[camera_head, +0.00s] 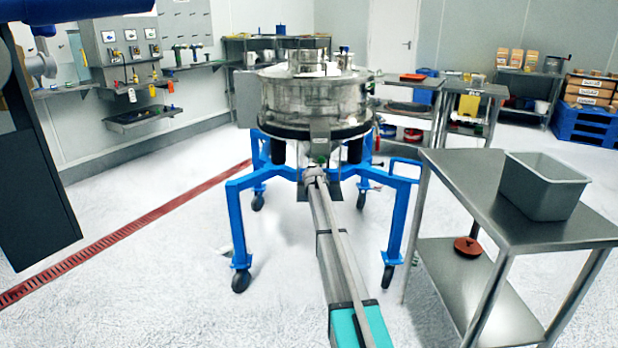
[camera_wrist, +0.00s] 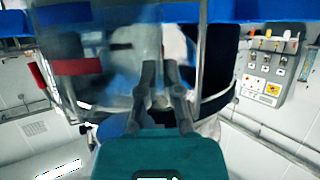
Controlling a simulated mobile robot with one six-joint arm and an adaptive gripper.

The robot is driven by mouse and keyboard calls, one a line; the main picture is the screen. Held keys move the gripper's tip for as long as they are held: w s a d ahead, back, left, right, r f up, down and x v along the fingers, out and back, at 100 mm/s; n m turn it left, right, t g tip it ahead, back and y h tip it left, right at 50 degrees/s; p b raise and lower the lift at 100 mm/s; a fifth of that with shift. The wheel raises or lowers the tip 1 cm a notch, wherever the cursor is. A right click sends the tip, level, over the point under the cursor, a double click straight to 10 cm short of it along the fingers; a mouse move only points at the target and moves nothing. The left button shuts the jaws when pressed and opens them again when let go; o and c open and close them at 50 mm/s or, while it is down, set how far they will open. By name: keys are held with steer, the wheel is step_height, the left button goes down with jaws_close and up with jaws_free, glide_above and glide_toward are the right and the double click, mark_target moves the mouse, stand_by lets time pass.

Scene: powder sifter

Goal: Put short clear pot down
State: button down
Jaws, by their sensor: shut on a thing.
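In the wrist view my gripper (camera_wrist: 159,70) reaches up from its teal body, with its two dark grey fingers shut on the short clear pot (camera_wrist: 118,85). The pot is see-through and blurred, so its rim and base are hard to make out. I cannot tell whether it touches anything beyond the fingers. In the head view I cannot clearly pick out the pot or my fingertips.
The steel sifter (camera_head: 312,98) stands on a blue wheeled frame (camera_head: 402,215). At right, a steel table (camera_head: 465,200) carries a grey bin (camera_head: 543,187) with bare top beside it. A reddish-brown lid-like thing (camera_head: 467,246) lies on its lower shelf. Floor at left is clear.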

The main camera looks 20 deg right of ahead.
steer(key=c, duration=0.8)
jaws_free()
steer(key=shift+r, duration=0.1)
steer(key=p+v, duration=0.4)
steer(key=v, duration=0.8)
steer(key=shift+p, duration=0.35)
